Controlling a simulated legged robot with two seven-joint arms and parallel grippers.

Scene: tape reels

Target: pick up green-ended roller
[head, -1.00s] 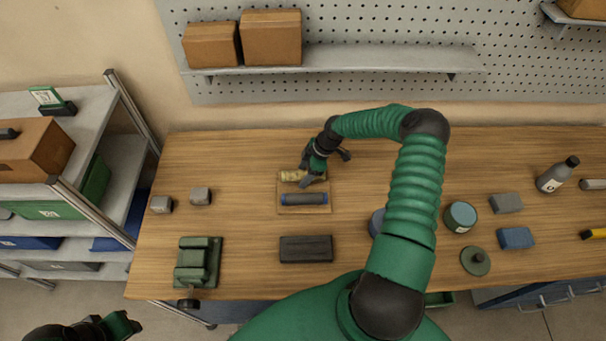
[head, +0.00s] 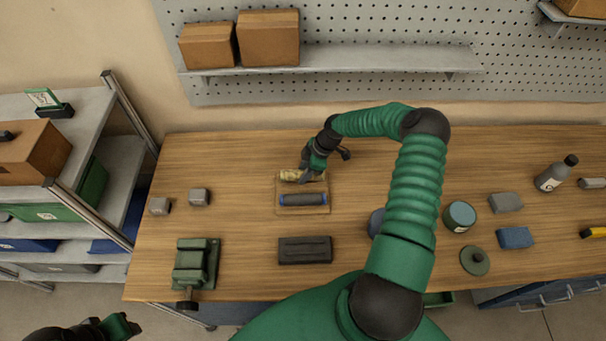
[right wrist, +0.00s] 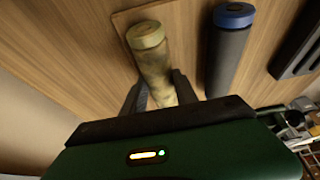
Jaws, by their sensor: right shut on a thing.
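The green-ended roller (head: 290,175) lies at the back of a thin wooden board (head: 283,208) on the workbench. In the right wrist view it has a pale, mottled body and a yellowish-green end cap (right wrist: 146,36). My right gripper (head: 306,178) is shut on its body, with one dark finger on each side in the wrist view (right wrist: 160,92). The roller still appears to be at the board; I cannot tell whether it touches it. A dark roller with blue ends (head: 303,199) lies in front of it. My left gripper (head: 122,326) is partly visible at the lower left, away from the bench.
A dark grooved block (head: 305,250) and a green fixture (head: 196,264) stand nearer the front edge. Two small grey blocks (head: 199,196) (head: 160,206) lie to the left. Cans, blocks and a bottle (head: 556,173) stand to the right. A shelf (head: 340,60) hangs above.

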